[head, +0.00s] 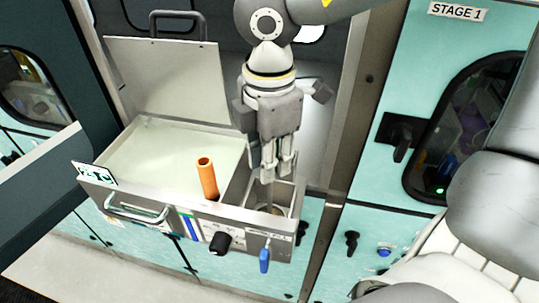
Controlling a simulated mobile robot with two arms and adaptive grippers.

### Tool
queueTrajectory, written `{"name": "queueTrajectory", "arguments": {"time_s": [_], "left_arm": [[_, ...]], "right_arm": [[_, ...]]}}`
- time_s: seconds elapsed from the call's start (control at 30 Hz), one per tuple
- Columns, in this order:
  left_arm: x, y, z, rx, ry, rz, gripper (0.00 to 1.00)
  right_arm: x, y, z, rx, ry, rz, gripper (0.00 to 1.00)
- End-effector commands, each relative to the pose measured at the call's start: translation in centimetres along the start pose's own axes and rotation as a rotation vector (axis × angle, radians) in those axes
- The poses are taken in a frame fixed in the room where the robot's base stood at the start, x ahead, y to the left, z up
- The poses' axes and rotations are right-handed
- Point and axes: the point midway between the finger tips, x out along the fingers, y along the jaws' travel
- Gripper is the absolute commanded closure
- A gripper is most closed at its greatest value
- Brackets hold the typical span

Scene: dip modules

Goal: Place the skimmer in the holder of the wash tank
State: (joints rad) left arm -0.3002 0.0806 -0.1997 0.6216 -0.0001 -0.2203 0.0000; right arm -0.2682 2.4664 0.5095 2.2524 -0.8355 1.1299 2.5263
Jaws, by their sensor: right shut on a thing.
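The wash tank (160,203) is at the left centre, with its wide basin of pale liquid open. A narrow compartment (290,195) at the tank's right end looks like the holder. My right gripper (272,175) points straight down over this compartment. It is shut on the thin upright handle of the skimmer (269,192). The skimmer's lower end reaches down into the compartment, partly hidden by the front wall. I cannot tell whether it touches the bottom. My left gripper is not in view.
An orange tube (207,178) stands in the basin's front right corner. The raised lid (168,78) is behind the basin. A metal handle (138,212), black knob (220,243) and blue lever (264,260) are on the front. A teal cabinet (345,200) stands close on the right.

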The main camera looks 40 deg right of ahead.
Motion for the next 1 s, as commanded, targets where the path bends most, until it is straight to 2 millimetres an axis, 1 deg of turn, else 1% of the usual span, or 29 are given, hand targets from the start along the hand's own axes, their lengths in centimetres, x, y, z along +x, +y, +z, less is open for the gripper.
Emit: {"name": "queueTrajectory", "arguments": {"time_s": [0.07, 0.1, 0.23, 0.27, 0.57, 0.7, 0.73, 0.87, 1.0], "left_arm": [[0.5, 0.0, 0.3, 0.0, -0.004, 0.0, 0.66], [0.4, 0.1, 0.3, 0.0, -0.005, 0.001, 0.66], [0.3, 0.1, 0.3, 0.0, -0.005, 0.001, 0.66], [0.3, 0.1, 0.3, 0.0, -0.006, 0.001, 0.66], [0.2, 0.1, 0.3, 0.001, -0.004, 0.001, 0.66], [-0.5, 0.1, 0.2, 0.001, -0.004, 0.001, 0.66], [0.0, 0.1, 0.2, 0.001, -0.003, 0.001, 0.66], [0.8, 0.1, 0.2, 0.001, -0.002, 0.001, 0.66], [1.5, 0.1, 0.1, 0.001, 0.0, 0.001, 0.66]], "right_arm": [[0.3, 0.0, 0.0, 0.001, -0.001, 0.001, 0.96], [0.2, 0.0, 0.0, 0.0, -0.001, 0.0, 0.74], [0.1, 0.0, 0.0, 0.0, -0.001, 0.0, 0.58], [0.1, 0.0, 0.0, 0.0, -0.001, 0.0, 0.55], [0.1, 0.0, 0.0, 0.0, -0.001, 0.0, 0.55], [-0.5, 0.0, 0.0, -0.001, 0.0, 0.001, 0.55], [-0.7, 0.1, 0.0, 0.002, -0.001, 0.005, 0.55], [-3.3, 0.2, 0.0, 0.001, 0.0, 0.01, 0.55], [-6.5, 0.1, 0.0, 0.001, 0.0, 0.009, 0.55]]}}
